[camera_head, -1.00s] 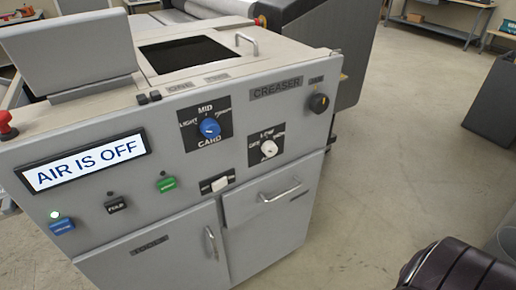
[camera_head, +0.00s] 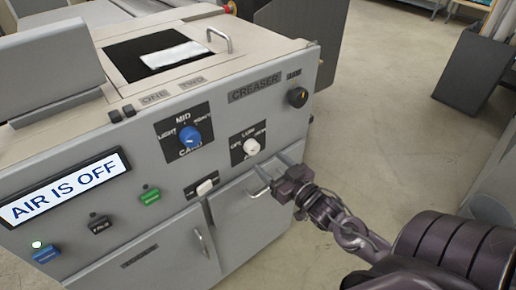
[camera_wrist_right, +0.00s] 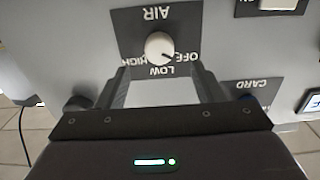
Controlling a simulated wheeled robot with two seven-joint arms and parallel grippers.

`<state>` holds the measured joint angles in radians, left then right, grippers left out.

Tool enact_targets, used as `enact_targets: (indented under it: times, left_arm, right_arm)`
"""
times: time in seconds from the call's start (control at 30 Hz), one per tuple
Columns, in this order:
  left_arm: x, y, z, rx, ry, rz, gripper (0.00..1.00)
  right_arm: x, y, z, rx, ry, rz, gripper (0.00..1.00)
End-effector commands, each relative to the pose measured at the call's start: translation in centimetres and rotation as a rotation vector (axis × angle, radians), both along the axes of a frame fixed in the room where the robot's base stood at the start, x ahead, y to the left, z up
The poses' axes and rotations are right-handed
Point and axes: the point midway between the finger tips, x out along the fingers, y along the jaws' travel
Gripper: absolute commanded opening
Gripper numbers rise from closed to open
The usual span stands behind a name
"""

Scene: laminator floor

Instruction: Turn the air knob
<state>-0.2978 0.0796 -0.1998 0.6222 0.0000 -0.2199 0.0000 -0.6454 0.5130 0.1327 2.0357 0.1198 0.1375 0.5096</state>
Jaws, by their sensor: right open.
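The air knob (camera_head: 252,146) is a small white round knob on a black plate on the grey machine front. In the right wrist view the air knob (camera_wrist_right: 160,46) appears upside down, with labels AIR, OFF, LOW and HIGH around it. Its dark mark points toward OFF. My right gripper (camera_head: 272,168) is open and empty, just below the knob in the head view. In the wrist view the right gripper (camera_wrist_right: 160,82) has its fingers apart, with the knob lying beyond and between their tips, not clasped. The display (camera_head: 64,187) reads AIR IS OFF. My left gripper is out of view.
A blue card knob (camera_head: 190,136) is left of the air knob, and a black knob (camera_head: 298,97) is to the upper right. A white rocker switch (camera_head: 206,187) and a green button (camera_head: 150,195) sit lower. Open floor (camera_head: 390,120) lies right of the machine.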

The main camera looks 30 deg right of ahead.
Motion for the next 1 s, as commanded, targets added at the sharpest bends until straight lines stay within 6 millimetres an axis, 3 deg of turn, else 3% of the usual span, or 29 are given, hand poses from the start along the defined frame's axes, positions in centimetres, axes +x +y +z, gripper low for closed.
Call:
enact_targets:
  times: [0.4,0.83,1.0]
  left_arm:
    - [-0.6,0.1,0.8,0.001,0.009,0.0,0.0]
    - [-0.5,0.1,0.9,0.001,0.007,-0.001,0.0]
    - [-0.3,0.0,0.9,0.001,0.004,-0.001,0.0]
  right_arm:
    - [5.8,0.4,0.1,-0.003,0.001,-0.002,0.61]
    - [6.8,0.5,-0.1,-0.003,0.003,-0.001,0.61]
    - [6.8,0.5,-0.1,-0.003,0.003,-0.001,0.4]
